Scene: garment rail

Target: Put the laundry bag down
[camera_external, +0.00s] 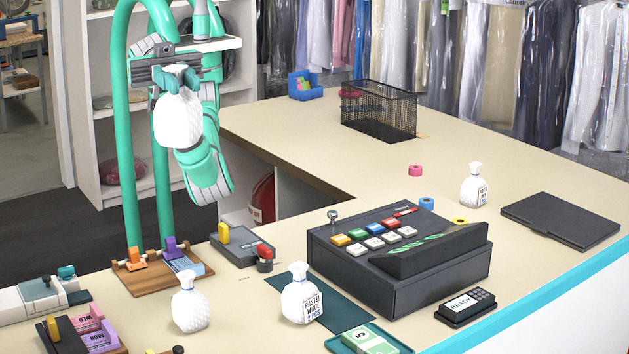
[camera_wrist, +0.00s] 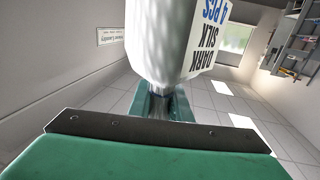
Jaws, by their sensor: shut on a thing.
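My gripper (camera_external: 177,79) is shut on the neck of a white quilted laundry bag (camera_external: 178,121) and holds it up in the air, left of the counter (camera_external: 270,140). In the wrist view, the held laundry bag (camera_wrist: 170,45) shows a label reading "DARK SILK 4 PCS", and the green fingers (camera_wrist: 163,104) are at its neck. Three similar bags stand upright on the counter: one at the front left (camera_external: 190,306), one labelled "PASTEL WOOL 2 PCS" (camera_external: 295,300) by a dark green mat (camera_external: 342,315), and one at the right (camera_external: 474,188).
A black cash register (camera_external: 385,285) fills the middle of the front counter. A wire basket (camera_external: 378,115) and a blue box (camera_external: 305,88) stand at the back. A wooden tag tray (camera_external: 160,286), grey device (camera_external: 240,245) and black folder (camera_external: 560,220) also occupy it. The back-left counter is clear.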

